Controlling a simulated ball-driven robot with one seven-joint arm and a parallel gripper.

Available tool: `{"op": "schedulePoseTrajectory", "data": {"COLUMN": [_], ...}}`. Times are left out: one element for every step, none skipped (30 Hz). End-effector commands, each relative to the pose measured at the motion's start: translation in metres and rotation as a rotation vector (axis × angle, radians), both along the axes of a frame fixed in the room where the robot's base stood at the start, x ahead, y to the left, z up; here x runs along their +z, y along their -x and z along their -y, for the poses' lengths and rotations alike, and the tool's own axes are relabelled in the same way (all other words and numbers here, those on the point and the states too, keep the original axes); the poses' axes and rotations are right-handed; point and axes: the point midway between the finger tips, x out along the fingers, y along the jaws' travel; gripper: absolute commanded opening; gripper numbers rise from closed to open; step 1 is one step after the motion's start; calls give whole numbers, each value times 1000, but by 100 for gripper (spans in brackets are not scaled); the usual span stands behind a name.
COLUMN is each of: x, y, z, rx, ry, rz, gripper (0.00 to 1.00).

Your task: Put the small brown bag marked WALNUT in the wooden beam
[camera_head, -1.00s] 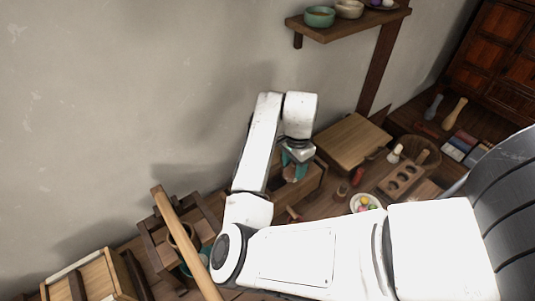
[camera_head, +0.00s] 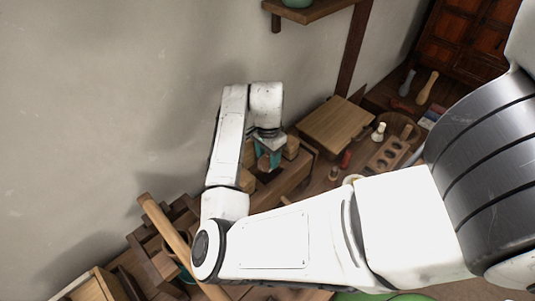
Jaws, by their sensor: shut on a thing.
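My gripper (camera_head: 267,158), with teal fingers, is at the end of the white arm, low over a long brown wooden piece near the wall. It is shut on a small brown thing (camera_head: 266,164), probably the bag; it is largely hidden by the fingers and no WALNUT marking is readable. The long wooden piece (camera_head: 289,184) has a dark hollow along its top and looks like the wooden beam, though I cannot be sure. The gripper hangs over that hollow. I cannot tell whether the brown thing touches it.
Pale wooden blocks (camera_head: 291,146) stand by the hollow. A low wooden table (camera_head: 336,124) is behind to the right. A slanted wooden pole (camera_head: 168,229) rises at left. A wall shelf (camera_head: 305,14) is above.

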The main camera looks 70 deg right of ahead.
Motion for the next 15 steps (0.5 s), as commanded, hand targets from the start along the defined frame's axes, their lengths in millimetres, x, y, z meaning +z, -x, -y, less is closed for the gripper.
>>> {"op": "schedulePoseTrajectory", "data": {"x": [-6, -8, -11, -13, -14, -17, -19, -21, -23, -24, -26, -29, -31, -32, -35], "y": [0, 0, 0, 0, 0, 0, 0, 0, 0, 0, 0, 0, 0, 0, 0], "z": [0, 0, 0, 0, 0, 0, 0, 0, 0, 0, 0, 0, 0, 0, 0], "rx": [0, 0, 1, 1, 1, 1, 1, 1, 1, 1, 1, 1, 1, 1, 1], "ry": [0, 0, 0, 0, 0, 0, 0, 0, 0, 0, 0, 0, 0, 0, 0], "rz": [0, 0, 0, 0, 0, 0, 0, 0, 0, -1, -1, -1, -1, -1, -1], "gripper": [16, 16, 16, 16, 16, 16, 16, 16, 16, 16, 16, 16, 16, 16, 16]}}
